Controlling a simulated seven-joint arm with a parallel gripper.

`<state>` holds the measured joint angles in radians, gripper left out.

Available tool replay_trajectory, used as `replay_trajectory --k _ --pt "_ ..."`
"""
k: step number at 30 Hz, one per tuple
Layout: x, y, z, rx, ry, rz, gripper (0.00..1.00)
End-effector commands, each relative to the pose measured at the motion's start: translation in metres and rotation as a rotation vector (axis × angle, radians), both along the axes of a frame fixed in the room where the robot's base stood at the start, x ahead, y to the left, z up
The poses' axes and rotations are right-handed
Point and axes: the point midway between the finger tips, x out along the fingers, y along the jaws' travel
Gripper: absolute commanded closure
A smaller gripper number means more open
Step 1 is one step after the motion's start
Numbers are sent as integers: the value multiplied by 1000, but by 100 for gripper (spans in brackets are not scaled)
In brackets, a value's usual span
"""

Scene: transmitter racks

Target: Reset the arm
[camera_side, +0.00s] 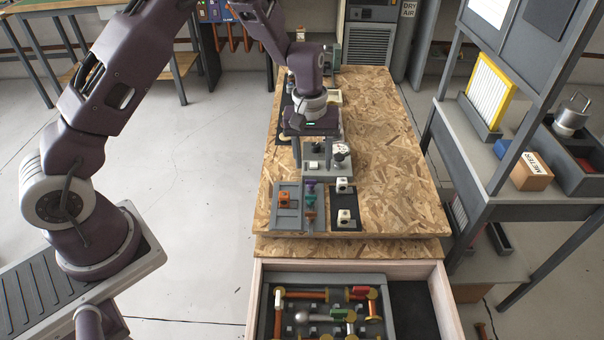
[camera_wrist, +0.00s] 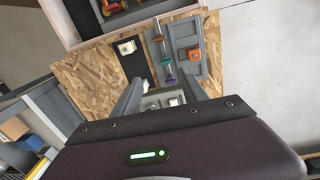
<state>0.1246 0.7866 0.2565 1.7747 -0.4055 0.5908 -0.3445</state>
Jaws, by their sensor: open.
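My gripper (camera_side: 313,152) hangs over the wooden workbench (camera_side: 385,150), pointing down, with its two fingers apart and nothing visible between them. In the wrist view my gripper (camera_wrist: 160,92) also shows its fingers spread. A grey fixture (camera_side: 314,166) with a round white dial (camera_side: 340,150) sits below and between the fingers. I cannot tell whether the fingers touch it.
An open drawer (camera_side: 440,300) holds coloured pipe parts. A metal rack (camera_side: 480,180) stands right. The bench's right side is clear.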

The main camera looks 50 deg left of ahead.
Motion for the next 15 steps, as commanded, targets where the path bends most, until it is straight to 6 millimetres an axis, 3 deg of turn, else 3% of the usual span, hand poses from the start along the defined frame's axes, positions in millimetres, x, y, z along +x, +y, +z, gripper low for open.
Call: replay_trajectory --k 1,3,7,9,11,15 --pt "-8 -5 43 -22 -46 -40 49" --pt "-33 -13 102 -43 -104 -126 49" --pt "-100 -21 187 -39 -214 -302 49" --pt "-143 -23 217 -11 -274 -398 49" --pt "-180 -23 235 27 -320 -478 49" --pt "-252 -19 245 136 -398 -623 49"
